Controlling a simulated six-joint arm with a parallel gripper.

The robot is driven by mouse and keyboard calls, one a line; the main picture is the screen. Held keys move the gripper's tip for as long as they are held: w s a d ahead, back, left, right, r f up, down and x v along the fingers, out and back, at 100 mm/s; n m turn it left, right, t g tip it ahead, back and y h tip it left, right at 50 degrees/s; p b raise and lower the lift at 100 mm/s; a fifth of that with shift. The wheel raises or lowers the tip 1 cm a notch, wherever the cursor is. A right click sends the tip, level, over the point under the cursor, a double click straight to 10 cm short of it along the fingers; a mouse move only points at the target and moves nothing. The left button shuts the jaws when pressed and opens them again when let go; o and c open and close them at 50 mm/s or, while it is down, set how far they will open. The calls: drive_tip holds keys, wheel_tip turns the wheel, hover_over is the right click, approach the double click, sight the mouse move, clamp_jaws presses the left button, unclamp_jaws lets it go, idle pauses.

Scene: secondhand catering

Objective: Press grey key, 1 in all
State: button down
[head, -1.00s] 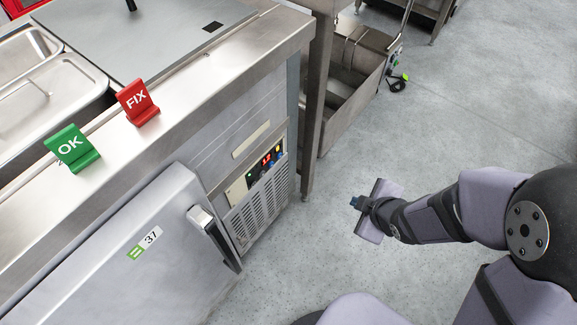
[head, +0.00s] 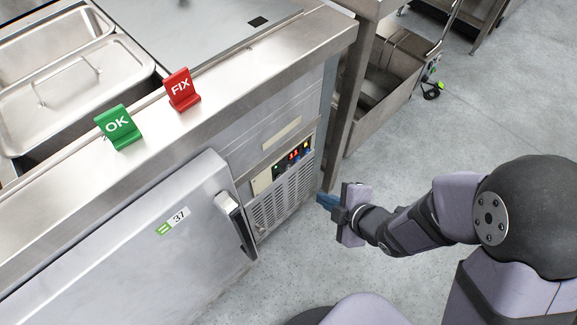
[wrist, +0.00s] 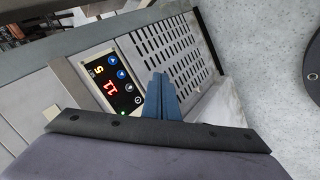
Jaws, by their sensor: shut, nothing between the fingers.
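The control panel (head: 291,157) is on the front of the steel fridge cabinet, right of the door. My gripper (head: 322,201) is shut and empty, with blue fingers, in front of the vent grille's right side. In the wrist view its fingertips (wrist: 160,76) show just right of the panel, over the grille. I see no contact with any key.
The vent grille (head: 275,195) lies below the panel. A green OK sign (head: 119,127) and a red FIX sign (head: 182,90) stand on the counter edge. A table leg (head: 345,125) is right of the cabinet.

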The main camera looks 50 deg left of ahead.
drive_tip(key=shift+a, duration=0.1)
drive_tip(key=a, duration=0.8)
drive_tip(key=shift+a, duration=0.25)
drive_tip(key=shift+a, duration=0.75)
idle(2.7)
drive_tip(key=shift+d, duration=0.1)
idle(0.3)
drive_tip(key=shift+d, duration=0.65)
drive_tip(key=shift+d, duration=0.1)
drive_tip(key=shift+d, duration=2.4)
